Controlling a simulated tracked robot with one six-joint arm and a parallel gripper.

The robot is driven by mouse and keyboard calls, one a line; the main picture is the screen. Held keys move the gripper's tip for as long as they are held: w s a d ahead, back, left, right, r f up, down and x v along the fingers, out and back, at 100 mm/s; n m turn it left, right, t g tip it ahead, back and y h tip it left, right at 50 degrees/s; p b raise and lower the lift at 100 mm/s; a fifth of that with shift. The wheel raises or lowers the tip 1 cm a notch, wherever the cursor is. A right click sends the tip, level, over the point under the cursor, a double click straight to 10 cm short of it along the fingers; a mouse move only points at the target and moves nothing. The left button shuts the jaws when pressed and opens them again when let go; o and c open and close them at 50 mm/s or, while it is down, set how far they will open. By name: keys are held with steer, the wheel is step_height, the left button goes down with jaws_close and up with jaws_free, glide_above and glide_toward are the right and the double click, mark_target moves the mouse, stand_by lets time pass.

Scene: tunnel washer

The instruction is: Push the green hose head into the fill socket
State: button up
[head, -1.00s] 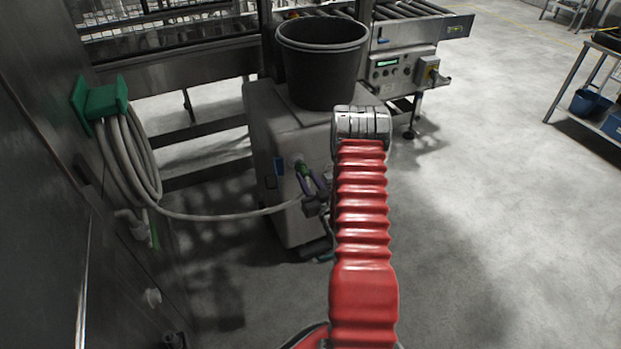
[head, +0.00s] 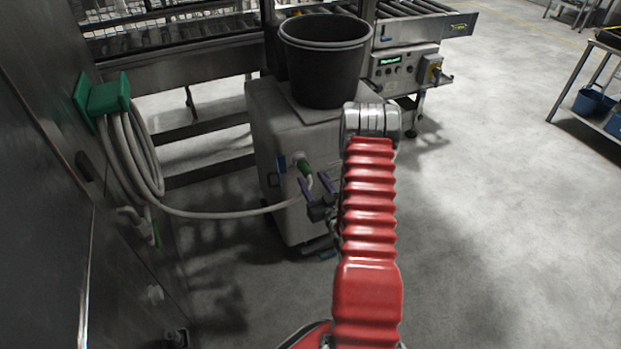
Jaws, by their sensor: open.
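The green hose head (head: 306,168) is at the fill socket (head: 298,158) on the front of the grey cabinet (head: 263,130). It looks seated in the socket or pressed against it; the exact depth is too small to tell. The pale hose (head: 230,214) runs from it, partly behind my gripper, to the wall at left. My gripper (head: 316,184) has its purple-blue fingers apart, just below and in front of the head. It looks clear of the head, with the hose end near the fingers. My red arm hides part of the cabinet's right side.
The hose hangs coiled on a green wall holder (head: 106,98) at left. A dark bucket (head: 323,70) stands on the cabinet. Behind it are a roller conveyor (head: 415,10) and a control box (head: 392,66) with a lit display.

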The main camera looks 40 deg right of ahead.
steer(key=v, duration=1.1)
stand_by(0.3)
